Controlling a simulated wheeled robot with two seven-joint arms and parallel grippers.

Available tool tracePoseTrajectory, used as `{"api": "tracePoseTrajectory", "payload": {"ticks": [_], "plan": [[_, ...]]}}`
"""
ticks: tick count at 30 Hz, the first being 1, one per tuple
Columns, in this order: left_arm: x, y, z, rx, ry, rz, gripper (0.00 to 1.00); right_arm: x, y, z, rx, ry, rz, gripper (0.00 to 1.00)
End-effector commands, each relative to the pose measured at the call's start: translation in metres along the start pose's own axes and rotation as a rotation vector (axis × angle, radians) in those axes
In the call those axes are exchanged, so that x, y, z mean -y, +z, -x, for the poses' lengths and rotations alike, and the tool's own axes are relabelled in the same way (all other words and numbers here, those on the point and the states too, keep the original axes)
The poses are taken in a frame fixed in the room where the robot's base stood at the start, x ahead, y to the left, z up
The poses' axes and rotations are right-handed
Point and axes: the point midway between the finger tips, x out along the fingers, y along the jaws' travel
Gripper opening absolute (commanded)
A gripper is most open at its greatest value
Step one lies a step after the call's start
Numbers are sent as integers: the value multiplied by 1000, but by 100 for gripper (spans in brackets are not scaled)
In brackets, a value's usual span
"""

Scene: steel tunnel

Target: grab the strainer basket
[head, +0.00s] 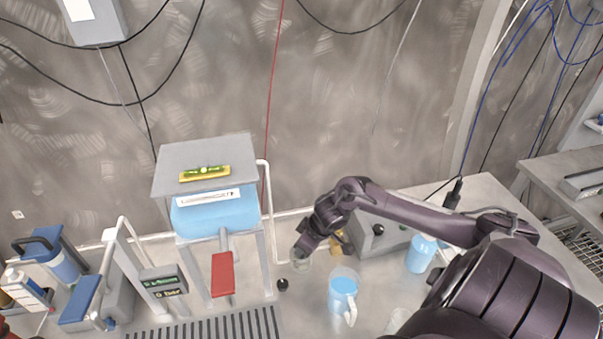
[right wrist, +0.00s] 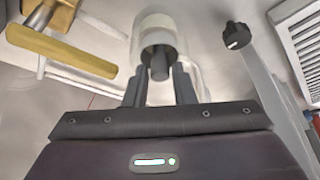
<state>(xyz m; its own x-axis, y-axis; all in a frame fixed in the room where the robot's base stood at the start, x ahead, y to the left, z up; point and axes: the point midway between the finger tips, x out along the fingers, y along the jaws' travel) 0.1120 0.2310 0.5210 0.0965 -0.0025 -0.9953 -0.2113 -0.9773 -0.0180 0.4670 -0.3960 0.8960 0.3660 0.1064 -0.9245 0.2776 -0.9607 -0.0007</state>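A pale, partly see-through cylinder (head: 301,264), which I take to be the strainer basket, stands on the bench below my right gripper (head: 302,252) in the head view. In the right wrist view this white cylinder (right wrist: 157,30) lies straight ahead, with a short grey stem (right wrist: 158,66) toward me. The two fingers of my right gripper (right wrist: 158,84) are apart, one on each side of the stem, with a small gap showing. Contact with the cylinder cannot be made out. My left gripper is not in view.
A black knob (head: 282,284) is left of the gripper. A brass fitting (head: 341,242) and a grey box (head: 382,236) are to its right. A blue-filled jug (head: 343,289) stands in front. A stand with a blue tank (head: 217,214) and red lever (head: 223,273) is at left.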

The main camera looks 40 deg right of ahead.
Motion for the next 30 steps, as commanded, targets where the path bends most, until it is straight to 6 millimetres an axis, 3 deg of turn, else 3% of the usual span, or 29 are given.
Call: {"api": "tracePoseTrajectory", "payload": {"ticks": [8,14,25,30], "plan": [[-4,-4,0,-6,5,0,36,0,0,-4,0,1,2,23],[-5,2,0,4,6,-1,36,0,0,-3,0,1,2,0],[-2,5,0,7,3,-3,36,0,-1,-2,-1,1,2,0],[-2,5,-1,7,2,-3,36,-1,-5,7,-2,2,2,0]]}}
